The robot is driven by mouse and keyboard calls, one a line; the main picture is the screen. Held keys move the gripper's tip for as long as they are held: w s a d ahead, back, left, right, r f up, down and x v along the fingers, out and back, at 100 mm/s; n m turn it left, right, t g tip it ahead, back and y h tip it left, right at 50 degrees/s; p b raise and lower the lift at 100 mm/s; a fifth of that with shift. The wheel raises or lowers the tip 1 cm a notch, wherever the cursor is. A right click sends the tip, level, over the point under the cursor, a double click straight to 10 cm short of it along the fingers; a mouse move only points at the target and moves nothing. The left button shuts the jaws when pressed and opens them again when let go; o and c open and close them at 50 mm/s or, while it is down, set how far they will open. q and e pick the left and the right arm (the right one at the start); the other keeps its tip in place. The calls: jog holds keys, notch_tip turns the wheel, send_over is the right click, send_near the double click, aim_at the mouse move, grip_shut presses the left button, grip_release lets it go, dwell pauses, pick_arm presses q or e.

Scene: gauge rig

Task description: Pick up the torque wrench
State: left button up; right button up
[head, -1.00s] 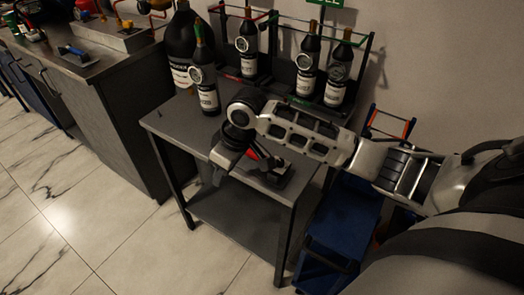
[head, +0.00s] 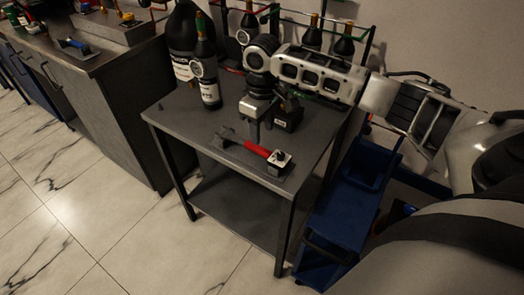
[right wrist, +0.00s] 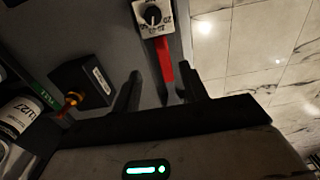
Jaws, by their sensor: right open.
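The torque wrench (head: 257,149) lies on the grey table (head: 190,125), with a red handle and a square pale head bearing a dial. In the right wrist view the red handle of the wrench (right wrist: 164,60) points down towards the jaws, with the dial head at the top edge. My right gripper (head: 254,132) is open and empty, just behind the wrench in the head view. In the right wrist view the right gripper (right wrist: 162,88) has its fingers apart, with the handle's lower end near the right finger; contact cannot be told. My left gripper is not in view.
A black box (head: 289,113) stands beside my right gripper, and also shows in the right wrist view (right wrist: 82,82). A dark bottle with a gauge (head: 207,75) stands at the back left of the table. A blue cart (head: 345,215) stands to the right. The table's front left is clear.

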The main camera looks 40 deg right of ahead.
aim_at(262, 149)
jog(key=shift+s+a+f, duration=0.1)
jog(key=shift+f, duration=1.35)
jog(key=shift+s+a+f, duration=0.1)
jog(key=shift+f, duration=1.35)
grip_shut()
